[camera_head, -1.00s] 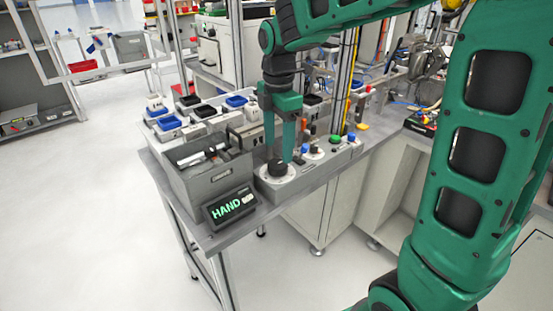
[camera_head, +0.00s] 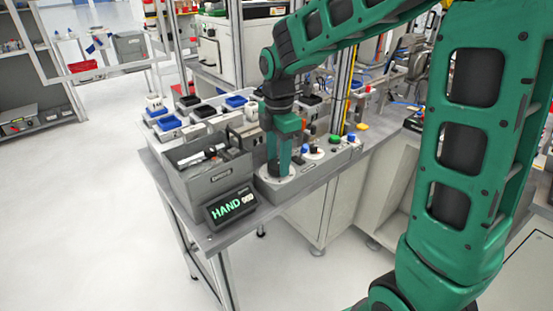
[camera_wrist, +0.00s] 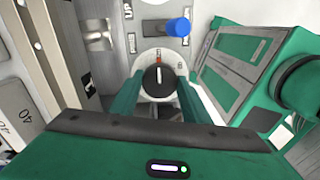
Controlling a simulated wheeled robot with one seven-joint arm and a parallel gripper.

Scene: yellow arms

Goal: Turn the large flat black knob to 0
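The large black knob (camera_wrist: 159,80) sits on a round pale dial plate in the wrist view. Its white pointer line points up in the picture, towards a red mark at the plate's far side. My gripper (camera_wrist: 160,84) has its green fingers on both sides of the knob, close against it, and appears shut on it. In the head view my gripper (camera_head: 278,166) points down at the dial plate (camera_head: 264,182) on the grey control box, and its fingers hide the knob.
A display (camera_head: 231,206) reading "HAND" stands left of the dial, before a grey bin (camera_head: 213,178). A blue knob (camera_wrist: 178,27) lies just beyond the dial, with a green button (camera_head: 335,140) farther along. Trays stand behind. The floor at left is clear.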

